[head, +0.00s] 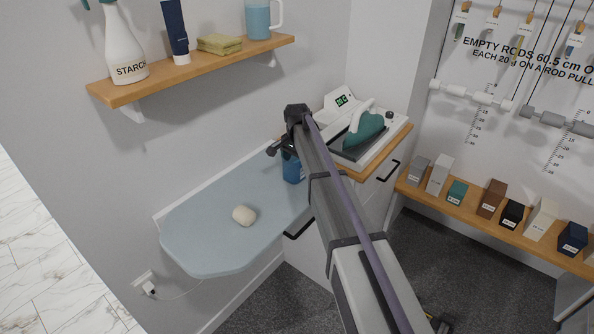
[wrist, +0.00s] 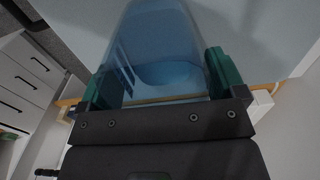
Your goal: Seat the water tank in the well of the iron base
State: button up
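The water tank is a translucent blue container (head: 291,168), seen below my wrist at the right end of the blue-grey board. In the wrist view the tank (wrist: 155,55) fills the space between the two green fingers of my gripper (wrist: 160,80), which press against its sides. In the head view the fingers are mostly hidden by my arm. The iron base (head: 385,149) is white, with a lit display, and stands on a wooden-topped cabinet right of my gripper. A green and white iron (head: 363,131) rests on it. I cannot make out the well; my arm covers part of the base.
A pale rounded lump (head: 243,215) lies on the board (head: 200,236). A wall shelf (head: 190,71) above holds a starch bottle (head: 122,45), a tube, a cloth and a jug. A low shelf (head: 480,215) with several small boxes is at right. The board's left part is mostly clear.

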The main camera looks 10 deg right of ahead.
jog(key=c, duration=0.9)
jog(key=shift+o, duration=0.2)
jog(key=shift+r, duration=0.15)
notch_tip(320, 180, up, 10)
jog(key=p, duration=1)
jog(key=shift+f, duration=0.2)
